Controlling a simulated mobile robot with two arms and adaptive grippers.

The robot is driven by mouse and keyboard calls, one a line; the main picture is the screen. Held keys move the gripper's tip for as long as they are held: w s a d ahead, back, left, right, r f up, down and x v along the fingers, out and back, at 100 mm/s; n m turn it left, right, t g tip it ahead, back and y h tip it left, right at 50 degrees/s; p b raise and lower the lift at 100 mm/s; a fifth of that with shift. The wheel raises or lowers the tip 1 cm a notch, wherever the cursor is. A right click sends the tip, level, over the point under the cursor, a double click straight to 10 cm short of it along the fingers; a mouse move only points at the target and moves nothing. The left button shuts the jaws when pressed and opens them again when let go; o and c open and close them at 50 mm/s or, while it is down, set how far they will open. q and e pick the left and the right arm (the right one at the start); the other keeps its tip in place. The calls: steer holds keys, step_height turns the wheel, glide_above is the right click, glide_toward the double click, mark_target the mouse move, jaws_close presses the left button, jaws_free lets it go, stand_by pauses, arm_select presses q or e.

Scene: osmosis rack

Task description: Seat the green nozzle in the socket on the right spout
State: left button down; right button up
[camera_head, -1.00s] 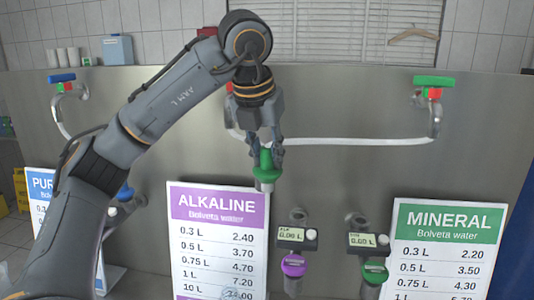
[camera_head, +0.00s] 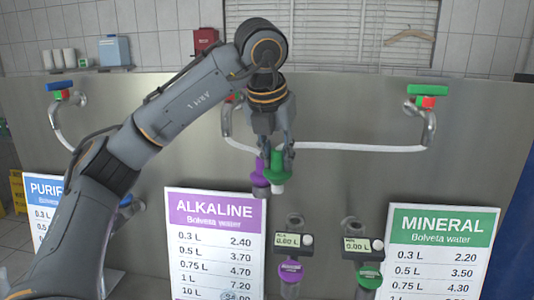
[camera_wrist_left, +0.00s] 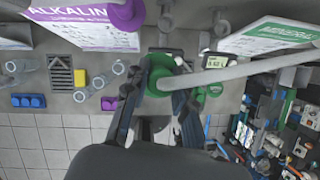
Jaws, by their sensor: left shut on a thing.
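My left gripper (camera_head: 280,146) is shut on the green nozzle (camera_head: 278,167), which hangs upright with its pale tip down. In the left wrist view the nozzle (camera_wrist_left: 162,80) shows between the fingers. The right spout (camera_head: 428,124) has a green handle (camera_head: 428,90). Its white pipe (camera_head: 360,149) runs left toward my gripper, and the pipe end is hidden there. In the wrist view the pipe (camera_wrist_left: 240,72) reaches the nozzle, but I cannot tell whether they touch. A purple nozzle (camera_head: 260,178) shows just left of the green one. My right gripper is not in view.
The middle spout (camera_head: 226,122) is close to the left of my gripper. Below stand the alkaline sign (camera_head: 215,245), two meters with displays (camera_head: 290,240) (camera_head: 363,245), and the mineral sign (camera_head: 442,250). The steel panel between my gripper and the right spout is clear below the pipe.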

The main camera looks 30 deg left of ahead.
arm_select(q)
steer(key=shift+w+d+p, duration=1.15)
steer(key=shift+w+d, duration=1.05)
steer(key=shift+w, duration=0.9)
steer(key=shift+w+d+p, duration=1.15)
steer(key=shift+w+d, duration=1.05)
steer(key=shift+w, duration=0.9)
steer(key=shift+w+d+p, duration=1.15)
steer(key=shift+w+d, duration=1.05)
steer(key=shift+w, duration=0.9)
steer(key=shift+f, duration=0.2)
step_height(320, 180, down, 13)
steer(key=b, duration=1)
steer(key=shift+f, duration=0.2)
steer(key=shift+f+b, duration=0.2)
steer(key=shift+b, duration=0.15)
